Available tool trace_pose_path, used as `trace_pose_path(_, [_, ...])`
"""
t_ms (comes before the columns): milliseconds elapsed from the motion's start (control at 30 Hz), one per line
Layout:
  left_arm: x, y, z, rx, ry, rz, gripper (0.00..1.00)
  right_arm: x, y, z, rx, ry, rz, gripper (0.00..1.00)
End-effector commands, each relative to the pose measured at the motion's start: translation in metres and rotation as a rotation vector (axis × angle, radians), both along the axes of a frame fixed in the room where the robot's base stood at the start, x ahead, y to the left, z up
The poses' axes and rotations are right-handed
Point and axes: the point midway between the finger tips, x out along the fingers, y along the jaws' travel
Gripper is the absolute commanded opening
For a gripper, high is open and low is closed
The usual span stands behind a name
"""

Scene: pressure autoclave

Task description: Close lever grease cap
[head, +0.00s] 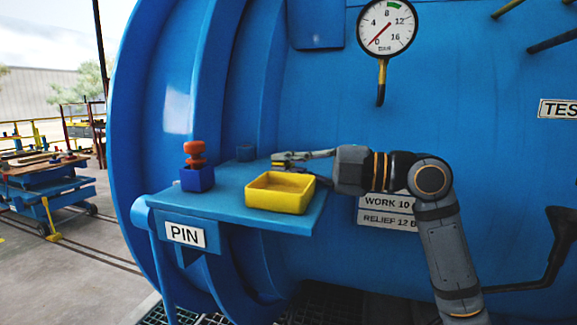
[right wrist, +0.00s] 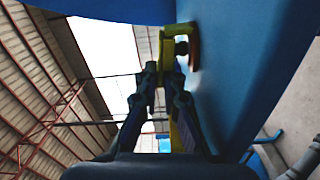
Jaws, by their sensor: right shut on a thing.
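My right gripper (head: 276,160) reaches in from the right, just above the blue shelf (head: 225,203) and behind the yellow tray. It is shut on a small yellow part (head: 279,166). In the right wrist view the fingertips (right wrist: 166,76) are at the yellow part (right wrist: 168,45), which looks bracket-shaped, with a dark knob and a brown-orange disc (right wrist: 194,47) beside it. I cannot tell for sure whether this is the grease cap's lever, or how far the cap is open. My left gripper is not in view.
The yellow tray (head: 280,205) stands at the shelf's right front, close under the right gripper. The vessel wall (head: 330,110) rises behind.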

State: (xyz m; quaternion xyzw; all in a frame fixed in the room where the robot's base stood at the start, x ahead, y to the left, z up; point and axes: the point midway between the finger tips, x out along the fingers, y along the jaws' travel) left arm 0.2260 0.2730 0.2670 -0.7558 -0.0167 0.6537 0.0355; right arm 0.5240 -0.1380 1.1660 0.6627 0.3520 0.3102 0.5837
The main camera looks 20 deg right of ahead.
Motion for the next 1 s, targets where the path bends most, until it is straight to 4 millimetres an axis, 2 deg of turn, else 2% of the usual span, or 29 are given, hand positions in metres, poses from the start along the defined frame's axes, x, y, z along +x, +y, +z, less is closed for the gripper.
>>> trace_pose_path(367, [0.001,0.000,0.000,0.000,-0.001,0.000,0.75,0.000,0.000,0.000,-0.002,-0.001,0.001,0.00])
trace_pose_path(400, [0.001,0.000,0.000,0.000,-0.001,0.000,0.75,0.000,0.000,0.000,-0.002,-0.001,0.001,0.11])
trace_pose_path(533, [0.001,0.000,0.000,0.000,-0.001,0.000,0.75,0.000,0.000,0.000,-0.002,-0.001,0.000,0.28])
trace_pose_path(567, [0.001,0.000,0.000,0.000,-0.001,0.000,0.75,0.000,0.000,0.000,-0.002,-0.001,0.000,0.30])
trace_pose_path(867, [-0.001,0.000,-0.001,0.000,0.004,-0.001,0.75,0.000,0.000,0.003,-0.001,-0.002,0.000,0.30])
trace_pose_path(1000, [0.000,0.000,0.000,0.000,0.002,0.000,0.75,-0.001,0.000,0.025,0.002,-0.007,0.001,0.30])
